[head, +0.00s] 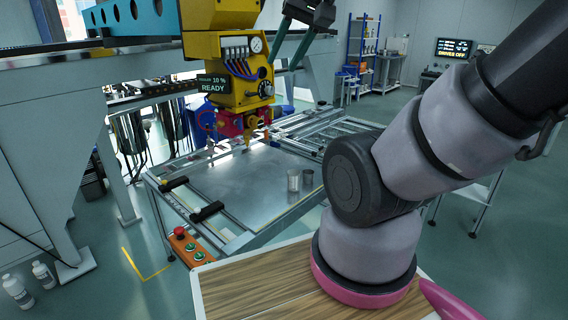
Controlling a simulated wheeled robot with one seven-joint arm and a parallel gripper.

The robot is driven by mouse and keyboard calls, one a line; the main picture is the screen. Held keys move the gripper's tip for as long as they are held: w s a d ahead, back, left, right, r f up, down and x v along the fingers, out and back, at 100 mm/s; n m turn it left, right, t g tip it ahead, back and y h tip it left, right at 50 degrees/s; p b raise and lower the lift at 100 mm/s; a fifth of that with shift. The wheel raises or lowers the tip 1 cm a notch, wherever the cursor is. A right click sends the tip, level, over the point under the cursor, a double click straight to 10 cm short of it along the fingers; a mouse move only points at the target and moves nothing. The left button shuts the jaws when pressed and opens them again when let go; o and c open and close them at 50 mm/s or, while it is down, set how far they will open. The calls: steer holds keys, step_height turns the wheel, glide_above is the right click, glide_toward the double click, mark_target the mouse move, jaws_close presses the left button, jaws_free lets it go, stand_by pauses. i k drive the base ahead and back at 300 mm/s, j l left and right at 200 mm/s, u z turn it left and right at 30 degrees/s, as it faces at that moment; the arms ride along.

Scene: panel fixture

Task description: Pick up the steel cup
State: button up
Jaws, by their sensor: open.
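Two small cups stand upright side by side on the metal panel (235,187), near its right edge. The left one, a grey metallic cup (293,181), looks like the steel cup. The other cup (308,179) stands just to its right and looks similar in colour; its material is too small to tell. My arm crosses the right side of the head view, close to the right of the cups in the picture, without covering them. My gripper is outside the picture.
A yellow machine head (228,68) with red and blue parts hangs over the panel's far side. Black clamps (207,211) sit along the panel's left edge. A red-button control box (187,246) is at the near left corner. The panel's middle is bare.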

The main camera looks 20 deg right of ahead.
mark_target(308, 173)
steer(key=l+z, duration=0.1)
steer(key=z, duration=0.6)
